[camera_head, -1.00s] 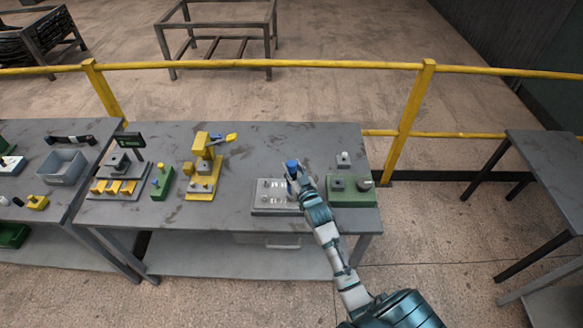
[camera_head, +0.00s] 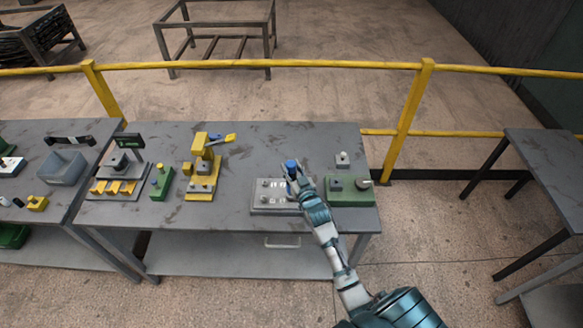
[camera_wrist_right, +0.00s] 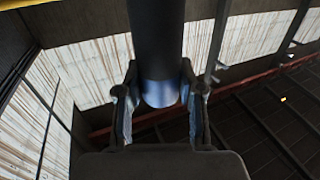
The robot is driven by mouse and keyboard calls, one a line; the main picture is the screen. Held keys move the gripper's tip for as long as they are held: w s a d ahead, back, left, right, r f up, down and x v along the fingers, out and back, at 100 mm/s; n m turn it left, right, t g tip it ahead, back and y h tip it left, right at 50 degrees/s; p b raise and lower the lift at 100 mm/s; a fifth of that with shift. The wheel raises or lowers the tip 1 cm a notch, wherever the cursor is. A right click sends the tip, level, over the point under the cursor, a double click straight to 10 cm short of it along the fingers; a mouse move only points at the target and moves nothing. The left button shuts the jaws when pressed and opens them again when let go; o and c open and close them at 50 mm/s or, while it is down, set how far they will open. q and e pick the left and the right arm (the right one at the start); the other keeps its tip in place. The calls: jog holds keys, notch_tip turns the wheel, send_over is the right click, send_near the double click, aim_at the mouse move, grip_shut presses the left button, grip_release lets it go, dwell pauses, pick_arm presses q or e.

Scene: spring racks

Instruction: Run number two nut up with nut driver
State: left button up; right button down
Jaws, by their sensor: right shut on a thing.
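The nut driver has a blue top (camera_head: 291,165) and stands up from my right gripper (camera_head: 295,179) in the head view. In the right wrist view, the gripper's two fingers (camera_wrist_right: 160,105) are shut around the driver's dark shaft (camera_wrist_right: 157,45). The grey plate (camera_head: 262,208) lies just left of and under the gripper, with small light nuts or posts (camera_head: 276,184) on it. The gripper and driver cover its right end. The driver's lower end and any nut under it are hidden. I cannot tell which nut is number two. My left gripper is not in view.
A green fixture (camera_head: 350,200) with a grey block and knob sits close to the right of the gripper. A yellow press (camera_head: 202,165) and a small green stand (camera_head: 161,184) are farther left. The table's back middle (camera_head: 260,145) is clear. A yellow rail (camera_head: 300,66) runs behind.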

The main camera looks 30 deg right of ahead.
jog(key=shift+r+p, duration=0.15)
jog(key=shift+p, duration=0.2)
dwell(0.7)
jog(key=c, duration=1.5)
grip_release()
grip_shut()
jog(key=shift+f+b, duration=0.45)
jog(key=shift+f, duration=1.1)
